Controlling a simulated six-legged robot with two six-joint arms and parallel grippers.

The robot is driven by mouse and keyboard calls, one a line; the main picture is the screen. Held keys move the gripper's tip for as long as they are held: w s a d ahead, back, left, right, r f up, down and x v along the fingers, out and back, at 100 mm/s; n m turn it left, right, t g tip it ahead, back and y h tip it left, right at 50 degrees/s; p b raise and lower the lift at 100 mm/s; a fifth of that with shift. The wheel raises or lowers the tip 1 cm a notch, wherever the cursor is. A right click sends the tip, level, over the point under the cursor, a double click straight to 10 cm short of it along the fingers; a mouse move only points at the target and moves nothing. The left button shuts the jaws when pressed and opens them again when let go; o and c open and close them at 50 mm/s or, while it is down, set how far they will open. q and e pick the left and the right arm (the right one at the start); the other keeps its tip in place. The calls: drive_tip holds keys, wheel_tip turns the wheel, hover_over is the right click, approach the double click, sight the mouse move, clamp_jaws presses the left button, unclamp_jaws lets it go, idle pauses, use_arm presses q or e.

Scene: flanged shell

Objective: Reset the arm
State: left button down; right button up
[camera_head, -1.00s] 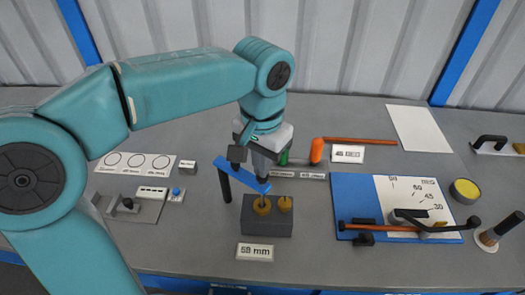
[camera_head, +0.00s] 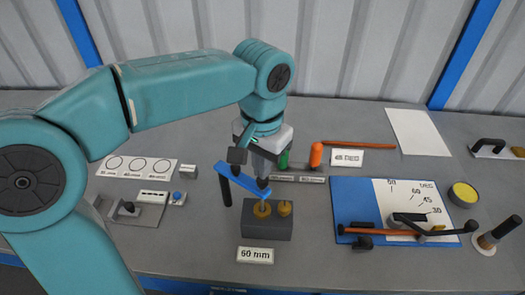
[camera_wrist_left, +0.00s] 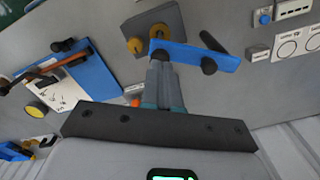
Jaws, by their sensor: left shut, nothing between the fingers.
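My left arm comes in from the left in the head view, and its gripper (camera_head: 264,180) points down over the bench. The gripper is shut and empty. In the left wrist view the closed fingers (camera_wrist_left: 160,75) end close to a blue bar (camera_wrist_left: 195,56); whether they touch it I cannot tell. A white label reading 60 mm (camera_head: 255,255) is in front of the block. My right gripper is not in view.
A blue and white angle board (camera_head: 355,200) with an orange rod and black handle lies to the right. A card with circles (camera_head: 138,165) and a small latch plate (camera_head: 128,208) lie to the left.

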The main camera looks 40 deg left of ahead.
use_arm(q)
drive_tip(key=shift+r, duration=0.35)
drive_tip(key=shift+r, duration=0.1)
